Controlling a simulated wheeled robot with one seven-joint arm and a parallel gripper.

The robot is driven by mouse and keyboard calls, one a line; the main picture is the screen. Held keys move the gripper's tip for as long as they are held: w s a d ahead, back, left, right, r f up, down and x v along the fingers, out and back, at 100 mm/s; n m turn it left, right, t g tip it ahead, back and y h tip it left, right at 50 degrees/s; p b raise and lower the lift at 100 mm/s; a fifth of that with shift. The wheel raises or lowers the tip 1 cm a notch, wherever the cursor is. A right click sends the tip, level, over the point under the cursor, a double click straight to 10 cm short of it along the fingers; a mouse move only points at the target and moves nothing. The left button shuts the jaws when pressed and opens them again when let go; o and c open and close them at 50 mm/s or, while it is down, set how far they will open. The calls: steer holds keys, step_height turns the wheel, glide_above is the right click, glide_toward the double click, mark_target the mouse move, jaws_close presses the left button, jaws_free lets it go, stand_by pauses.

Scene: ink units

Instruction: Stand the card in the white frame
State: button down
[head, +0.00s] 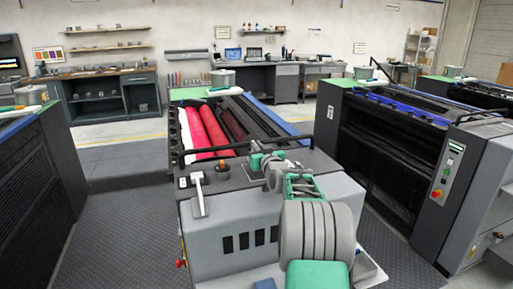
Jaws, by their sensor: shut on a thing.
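My gripper (256,161), teal and grey, is at the end of my arm above the grey top of the press (250,208) in the middle. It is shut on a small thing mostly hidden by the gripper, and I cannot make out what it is. A thin white piece (198,195) with a small upper part stands or lies on the press top, left of my gripper. I cannot tell whether it is the white frame. No card can be told apart clearly.
Another press (400,150) stands to the right.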

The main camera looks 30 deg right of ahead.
steer(key=shift+f+b, duration=0.55)
steer(key=shift+b, duration=0.2)
steer(key=c, duration=1.5)
jaws_free()
steer(key=shift+f, duration=0.15)
steer(key=shift+c, duration=0.2)
steer(key=shift+r+p, duration=0.6)
steer(key=shift+p, duration=0.3)
steer(key=shift+s+r, duration=0.1)
steer(key=shift+s, duration=0.15)
steer(key=b+v, duration=0.2)
steer(key=v, duration=0.9)
steer(key=shift+s, duration=0.25)
steer(key=shift+a, duration=0.15)
